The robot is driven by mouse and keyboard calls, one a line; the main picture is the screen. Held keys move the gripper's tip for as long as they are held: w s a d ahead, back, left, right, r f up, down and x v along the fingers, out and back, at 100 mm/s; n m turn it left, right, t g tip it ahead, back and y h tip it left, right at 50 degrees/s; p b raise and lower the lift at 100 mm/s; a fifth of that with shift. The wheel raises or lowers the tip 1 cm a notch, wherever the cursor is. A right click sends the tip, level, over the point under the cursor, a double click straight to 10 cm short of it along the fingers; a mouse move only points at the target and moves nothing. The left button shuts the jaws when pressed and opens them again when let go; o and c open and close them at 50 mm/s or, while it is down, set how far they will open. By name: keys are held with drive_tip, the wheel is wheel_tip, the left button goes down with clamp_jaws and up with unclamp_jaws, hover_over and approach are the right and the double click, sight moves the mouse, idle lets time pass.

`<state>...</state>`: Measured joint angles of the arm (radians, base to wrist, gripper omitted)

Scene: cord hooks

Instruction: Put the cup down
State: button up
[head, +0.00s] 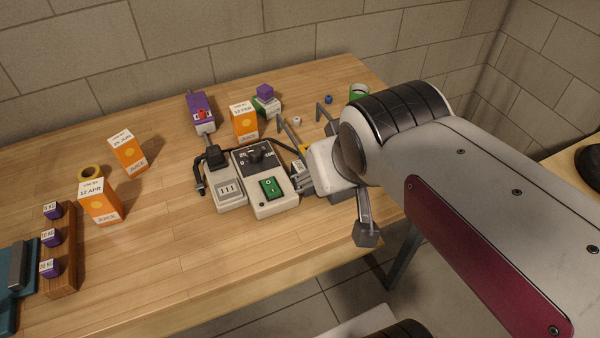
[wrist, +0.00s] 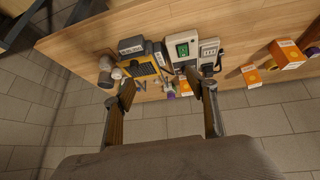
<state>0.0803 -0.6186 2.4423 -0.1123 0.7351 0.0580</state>
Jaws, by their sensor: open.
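A small green cup-like thing (head: 359,91) stands upright at the back right of the table, partly hidden behind my arm in the head view. I cannot pick it out surely in the wrist view. My gripper (wrist: 163,84) is open, with its two fingers wide apart and nothing held between them. In the head view it is near the table's front right edge, to the right of the grey switch box, and much of it is hidden by my wrist.
A switch box (head: 283,204) with a green rocker and a socket box (head: 229,195) stand left of my gripper. A black cord lies around them. Juice cartons (head: 100,204), a tape roll (head: 91,172) and a wooden weight rack (head: 61,262) stand further left. The table's front middle is clear.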

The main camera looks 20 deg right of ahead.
drive_tip(key=s+a+f+g+y, duration=0.1)
drive_tip(key=s+a, duration=0.3)
drive_tip(key=s, duration=0.2)
drive_tip(key=shift+a+f+n, duration=0.15)
drive_tip(key=shift+f+n, duration=0.25)
idle(0.8)
